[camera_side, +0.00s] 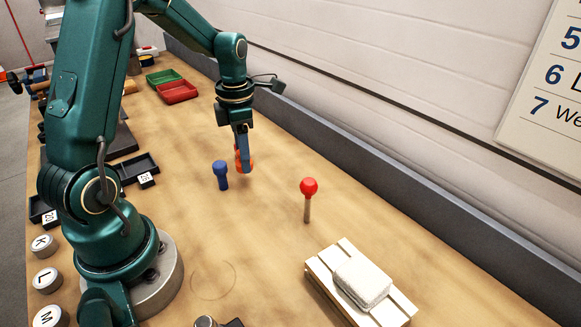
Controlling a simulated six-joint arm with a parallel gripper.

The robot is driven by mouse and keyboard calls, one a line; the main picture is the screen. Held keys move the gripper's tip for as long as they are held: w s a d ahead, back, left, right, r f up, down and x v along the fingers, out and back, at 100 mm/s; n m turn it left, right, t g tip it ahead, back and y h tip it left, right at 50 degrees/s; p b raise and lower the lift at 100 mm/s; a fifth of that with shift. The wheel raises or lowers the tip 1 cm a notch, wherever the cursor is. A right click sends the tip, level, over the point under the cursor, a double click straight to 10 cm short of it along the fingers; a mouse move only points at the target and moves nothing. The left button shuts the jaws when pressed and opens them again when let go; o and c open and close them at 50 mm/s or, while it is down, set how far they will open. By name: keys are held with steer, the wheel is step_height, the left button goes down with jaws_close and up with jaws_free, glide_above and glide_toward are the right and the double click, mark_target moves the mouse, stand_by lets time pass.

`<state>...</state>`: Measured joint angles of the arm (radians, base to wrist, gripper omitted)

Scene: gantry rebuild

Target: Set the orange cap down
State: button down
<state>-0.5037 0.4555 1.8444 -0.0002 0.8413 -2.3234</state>
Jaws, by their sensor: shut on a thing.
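The orange cap (251,163) is between the fingers of my gripper (243,163), which points down and is shut on it. Only small parts of the cap show beside the fingers. The cap is low over the wooden bench, and I cannot tell whether it touches the bench top.
A blue-topped peg (220,174) stands close to the left of my gripper. A red ball on a wooden stick (309,187) stands to the right. A slatted wooden block with a white pad (362,280) is at the front right. Red (177,92) and green trays (163,76) lie behind.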

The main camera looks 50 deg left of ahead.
step_height(320, 180, up, 6)
steer(key=shift+f, duration=0.1)
steer(key=shift+r+m, duration=0.3)
steer(key=shift+r, duration=0.1)
steer(key=w+a+m, duration=0.1)
steer(key=a, duration=0.5)
steer(key=n, duration=0.2)
glide_above(202, 150)
step_height(202, 150, down, 5)
steer(key=shift+s+f, duration=0.1)
steer(key=shift+f, duration=2.3)
steer(key=shift+c, duration=2.2)
jaws_free()
steer(key=shift+f, duration=0.1)
